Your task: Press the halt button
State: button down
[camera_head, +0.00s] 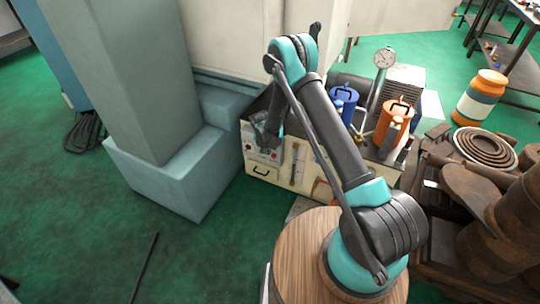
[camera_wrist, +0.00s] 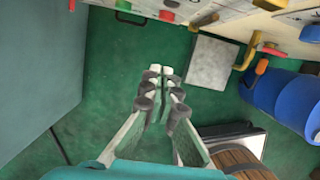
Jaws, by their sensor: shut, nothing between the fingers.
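My gripper (camera_head: 266,134) is at the front of a cream machine cabinet (camera_head: 318,188), close to its upper left control panel (camera_head: 262,155). In the wrist view my gripper (camera_wrist: 166,76) is shut and empty, its fingertips over green floor. I cannot tell which control is the halt button. My gripper and forearm hide part of the panel in the head view.
A grey-blue column and its base (camera_head: 170,170) stand close left of the cabinet. A blue canister (camera_head: 343,103), an orange canister (camera_head: 393,122) and a dial gauge (camera_head: 384,58) are on the cabinet. Rusty metal parts (camera_head: 485,200) crowd the right.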

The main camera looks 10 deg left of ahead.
aim_at(274, 156)
jog(key=w+d+f, duration=0.2)
jog(key=w+f, duration=0.4)
jog(key=f, duration=0.3)
jog(key=shift+f, duration=0.1)
dwell(0.3)
